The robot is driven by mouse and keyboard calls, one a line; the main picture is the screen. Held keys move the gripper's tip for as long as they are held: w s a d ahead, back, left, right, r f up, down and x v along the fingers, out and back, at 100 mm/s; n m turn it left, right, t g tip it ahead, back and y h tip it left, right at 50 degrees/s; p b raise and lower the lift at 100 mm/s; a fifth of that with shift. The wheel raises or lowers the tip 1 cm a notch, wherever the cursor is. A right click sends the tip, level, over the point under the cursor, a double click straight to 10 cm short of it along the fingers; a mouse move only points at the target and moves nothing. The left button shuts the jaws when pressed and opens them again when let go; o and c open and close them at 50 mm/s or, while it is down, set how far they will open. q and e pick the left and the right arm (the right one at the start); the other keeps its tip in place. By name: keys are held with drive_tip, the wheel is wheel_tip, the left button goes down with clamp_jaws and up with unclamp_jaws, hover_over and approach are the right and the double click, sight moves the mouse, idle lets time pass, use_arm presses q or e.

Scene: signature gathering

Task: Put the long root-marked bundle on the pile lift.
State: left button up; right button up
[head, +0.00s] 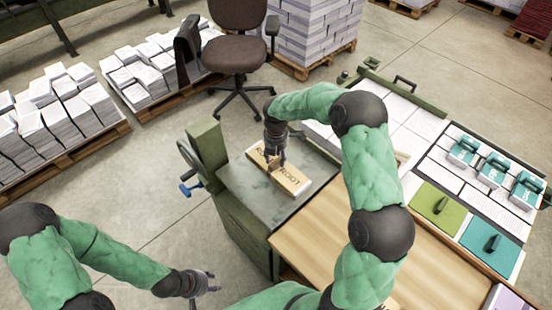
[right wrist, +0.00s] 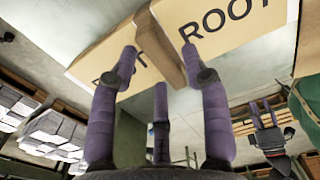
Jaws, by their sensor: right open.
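The long root-marked bundle (head: 291,180) is a pale tan block lettered ROOT, lying on the grey top of the pile lift (head: 245,190). In the right wrist view the bundle (right wrist: 235,30) carries a brown band across its middle, with lettering on both sides. My right gripper (head: 275,158) is over the bundle's middle. Its purple fingers (right wrist: 158,60) are open and stand on either side of the band; whether they touch it I cannot tell. My left gripper (head: 212,282) is open and empty, low in front of the lift, away from the bundle.
A wooden bench top (head: 320,245) adjoins the lift on the right. Pallets of paper stacks (head: 60,110) and an office chair (head: 236,52) stand behind. Floor left of the lift is clear.

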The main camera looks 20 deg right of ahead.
sight(276, 160)
wheel_tip(276, 160, up, 10)
drive_tip(key=p, duration=0.3)
drive_tip(key=shift+r, duration=0.2)
